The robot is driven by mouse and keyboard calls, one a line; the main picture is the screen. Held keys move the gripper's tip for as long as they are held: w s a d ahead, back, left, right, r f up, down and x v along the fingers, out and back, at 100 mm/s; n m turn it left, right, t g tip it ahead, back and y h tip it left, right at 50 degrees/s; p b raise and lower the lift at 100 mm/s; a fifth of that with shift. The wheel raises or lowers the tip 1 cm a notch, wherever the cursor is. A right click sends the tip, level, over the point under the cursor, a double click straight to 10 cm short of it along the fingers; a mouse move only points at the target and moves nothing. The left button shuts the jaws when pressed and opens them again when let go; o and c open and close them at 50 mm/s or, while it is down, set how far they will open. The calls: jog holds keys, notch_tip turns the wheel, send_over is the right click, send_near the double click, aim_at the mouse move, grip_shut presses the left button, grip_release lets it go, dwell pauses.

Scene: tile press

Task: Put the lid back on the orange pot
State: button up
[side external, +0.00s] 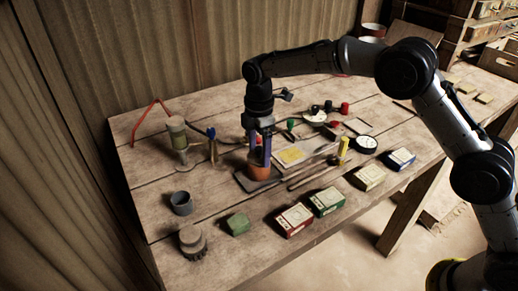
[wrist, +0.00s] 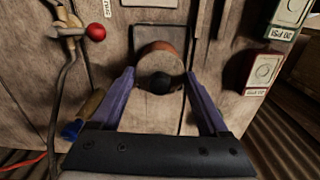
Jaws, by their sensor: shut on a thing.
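The orange pot (side external: 259,173) stands on a dark square plate (side external: 243,181) near the middle of the wooden table in the side view. In the wrist view its orange side (wrist: 158,46) shows just beyond a round tan lid (wrist: 160,66) with a black knob. My gripper (side external: 260,162) points down right at the pot's top.
Red (side external: 294,220), green (side external: 327,201), cream (side external: 368,177) and blue (side external: 400,159) boxes line the front. A grey cup (side external: 181,203), a brush-like round piece (side external: 192,242) and a green block (side external: 238,223) stand front left. A yellow-topped plate (side external: 291,156) lies right of the pot.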

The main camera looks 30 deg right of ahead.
jog(key=o, duration=1.2)
jog(key=shift+r, duration=3.55)
grip_shut()
